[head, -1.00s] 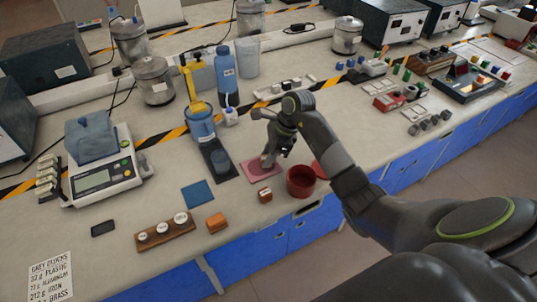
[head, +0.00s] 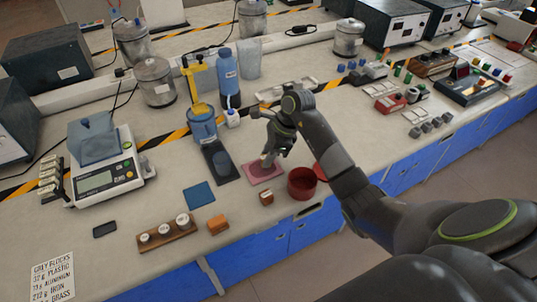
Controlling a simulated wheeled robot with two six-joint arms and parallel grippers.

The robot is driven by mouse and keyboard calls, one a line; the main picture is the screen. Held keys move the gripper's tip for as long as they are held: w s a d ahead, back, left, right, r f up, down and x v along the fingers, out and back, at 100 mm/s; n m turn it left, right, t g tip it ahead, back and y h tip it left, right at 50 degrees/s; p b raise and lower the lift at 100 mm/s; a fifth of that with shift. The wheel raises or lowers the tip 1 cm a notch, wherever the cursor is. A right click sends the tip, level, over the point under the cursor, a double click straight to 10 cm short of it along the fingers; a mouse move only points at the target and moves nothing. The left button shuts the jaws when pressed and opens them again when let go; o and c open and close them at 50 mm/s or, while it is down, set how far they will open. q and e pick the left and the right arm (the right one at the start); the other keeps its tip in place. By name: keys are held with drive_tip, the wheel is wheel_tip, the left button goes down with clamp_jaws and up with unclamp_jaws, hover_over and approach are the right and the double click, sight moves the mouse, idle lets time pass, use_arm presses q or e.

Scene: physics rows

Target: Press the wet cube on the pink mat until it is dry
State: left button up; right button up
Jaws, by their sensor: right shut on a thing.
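The pink mat (head: 253,177) lies flat on the bench in front of my right arm. My right gripper (head: 267,162) points down at the mat and is shut on the cube, low at the mat. The cube is mostly hidden by the fingers, so I cannot tell how wet it is or how firmly it touches the mat. My left gripper is out of view.
A small brown block (head: 266,198) lies in front. A balance (head: 104,178) stands far left.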

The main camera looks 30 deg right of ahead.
drive_tip(key=shift+r+p, duration=1.3)
drive_tip(key=shift+r, duration=1.25)
